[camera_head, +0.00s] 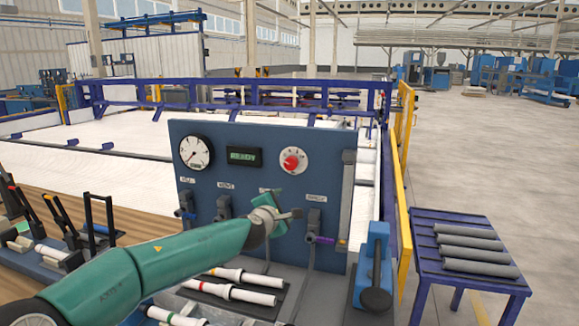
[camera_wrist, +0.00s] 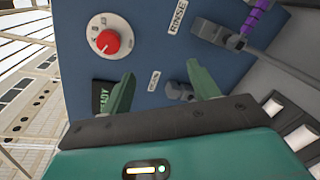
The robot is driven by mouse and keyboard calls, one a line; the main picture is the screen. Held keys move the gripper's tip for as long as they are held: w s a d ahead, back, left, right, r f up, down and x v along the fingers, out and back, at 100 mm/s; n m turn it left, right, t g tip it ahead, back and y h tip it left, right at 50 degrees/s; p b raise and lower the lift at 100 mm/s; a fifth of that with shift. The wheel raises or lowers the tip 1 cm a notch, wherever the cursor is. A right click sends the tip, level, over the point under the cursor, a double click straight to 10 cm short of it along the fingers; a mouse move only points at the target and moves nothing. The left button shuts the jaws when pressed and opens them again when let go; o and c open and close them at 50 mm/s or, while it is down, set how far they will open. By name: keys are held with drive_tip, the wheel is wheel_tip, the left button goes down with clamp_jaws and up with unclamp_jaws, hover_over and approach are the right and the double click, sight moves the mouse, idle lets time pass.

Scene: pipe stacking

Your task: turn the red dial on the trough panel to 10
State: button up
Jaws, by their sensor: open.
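The red dial (camera_head: 291,163) sits on a round white scale at the upper right of the blue trough panel (camera_head: 258,140). The dial also shows in the wrist view (camera_wrist: 107,41), at the upper left, beyond my gripper's fingertips. The pointer's reading is too small to tell. My gripper (camera_wrist: 158,78) is open and empty, its two green fingers apart in front of the panel. In the head view my gripper (camera_head: 280,205) is below the dial, near the valve row, and not touching the dial.
The panel also bears a round gauge (camera_head: 194,153), a green READY display (camera_head: 244,156) and several valves, one with a purple handle (camera_head: 320,240). White pipes (camera_head: 240,285) lie below. A blue clamp (camera_head: 375,265) stands right, beside a table of grey pipes (camera_head: 470,245).

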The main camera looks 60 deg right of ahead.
sight(290, 165)
wheel_tip(290, 165, up, 7)
drive_tip(key=w+n+t+h, duration=0.1)
drive_tip(key=w+n+h, duration=0.1)
drive_tip(key=n, duration=0.1)
drive_tip(key=d, duration=0.4)
drive_tip(key=w+d, duration=0.1)
drive_tip(key=d, duration=0.3)
drive_tip(key=w+d, duration=0.1)
drive_tip(key=d, duration=0.4)
drive_tip(key=shift+c, duration=0.2)
drive_tip(key=c, duration=0.9)
